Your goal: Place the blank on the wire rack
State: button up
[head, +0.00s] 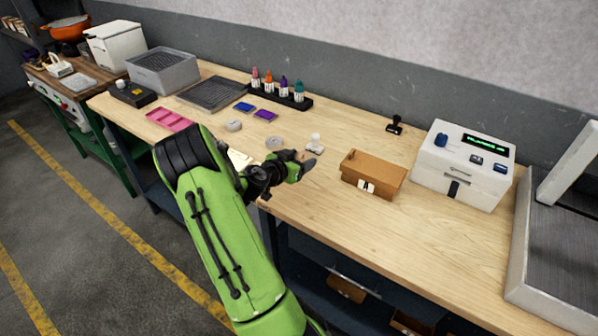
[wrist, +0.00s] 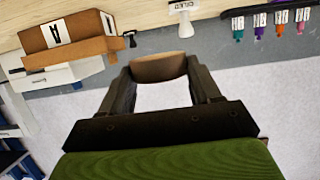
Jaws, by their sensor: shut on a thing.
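My gripper (head: 292,168) is held out over the front part of the workbench, left of the wooden box. In the wrist view my gripper (wrist: 158,78) is shut on a brown piece, seemingly the blank (wrist: 159,67), held between its two fingertips. In the head view the blank is not clearly made out at the dark fingers. The wire rack (head: 212,93) appears to be the dark flat grid lying on the bench at the back left, well away from my gripper. Its top looks bare.
A wooden box (head: 373,174) and a white machine (head: 464,164) stand to the right. A bottle rack (head: 280,97), blue and purple pads, a pink tray (head: 169,119), small round items and a grey mesh-topped bin (head: 163,70) are on the bench. Bare wood lies mid-bench.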

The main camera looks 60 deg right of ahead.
aim_at(299, 187)
notch_tip(299, 187, down, 8)
jog(key=shift+w+f+b, duration=0.1)
jog(key=shift+f+b, duration=0.15)
jog(key=shift+b, duration=0.05)
jog(key=shift+f, duration=0.1)
jog(key=o, duration=1.3)
jog(key=shift+c, duration=0.2)
